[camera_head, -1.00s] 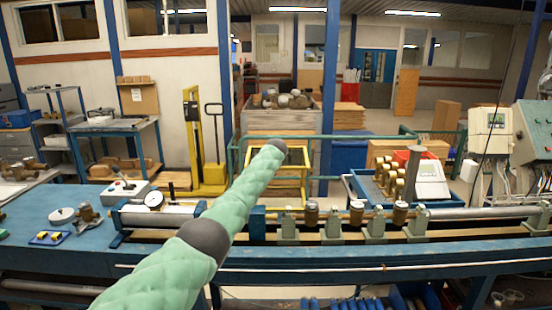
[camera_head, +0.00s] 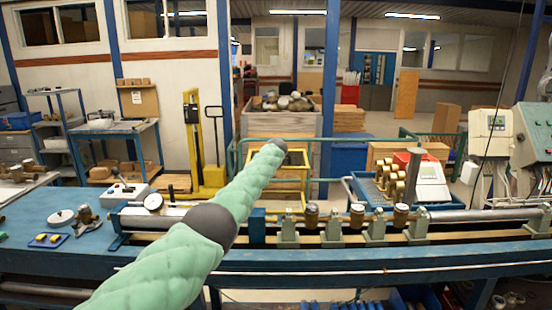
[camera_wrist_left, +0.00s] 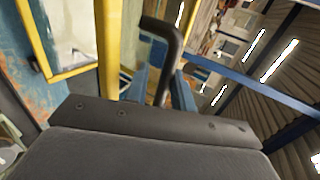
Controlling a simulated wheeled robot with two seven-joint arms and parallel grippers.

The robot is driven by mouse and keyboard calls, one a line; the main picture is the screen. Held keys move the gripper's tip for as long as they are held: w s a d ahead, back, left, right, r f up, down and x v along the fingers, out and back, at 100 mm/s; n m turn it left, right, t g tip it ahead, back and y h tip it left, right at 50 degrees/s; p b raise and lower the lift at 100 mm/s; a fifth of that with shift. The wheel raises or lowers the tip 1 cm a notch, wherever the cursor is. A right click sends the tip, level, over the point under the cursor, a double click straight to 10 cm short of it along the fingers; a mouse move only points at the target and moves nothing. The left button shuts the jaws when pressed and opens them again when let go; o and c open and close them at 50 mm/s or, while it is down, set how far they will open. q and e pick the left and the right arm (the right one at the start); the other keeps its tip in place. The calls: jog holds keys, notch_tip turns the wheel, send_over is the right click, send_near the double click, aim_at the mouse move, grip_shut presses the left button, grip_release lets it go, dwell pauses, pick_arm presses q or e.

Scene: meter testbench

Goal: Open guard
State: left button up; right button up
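A yellow frame (camera_head: 306,178), which looks like the guard, stands upright behind the bench, partly covered by my left arm. In the left wrist view, a yellow frame edge (camera_wrist_left: 72,72) surrounds a pale pane at the upper left, beside a thick yellow post (camera_wrist_left: 106,60). A dark bent bar (camera_wrist_left: 160,32), possibly a handle, rises in the middle. My green-padded left arm reaches over the bench, its dark far end overlapping the frame's top. Its gripper is hidden in the head view. A grey block with a dark plate fills the wrist view's bottom; no fingertips are clear. My right gripper is not in view.
A blue tray (camera_head: 440,203) with fittings and a grey cabinet (camera_head: 533,135) are right.

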pick_arm(q)
jog(key=shift+o, duration=0.2)
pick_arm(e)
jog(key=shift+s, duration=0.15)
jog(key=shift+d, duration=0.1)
pick_arm(q)
jog(key=shift+s+r, duration=0.1)
jog(key=shift+s, duration=0.05)
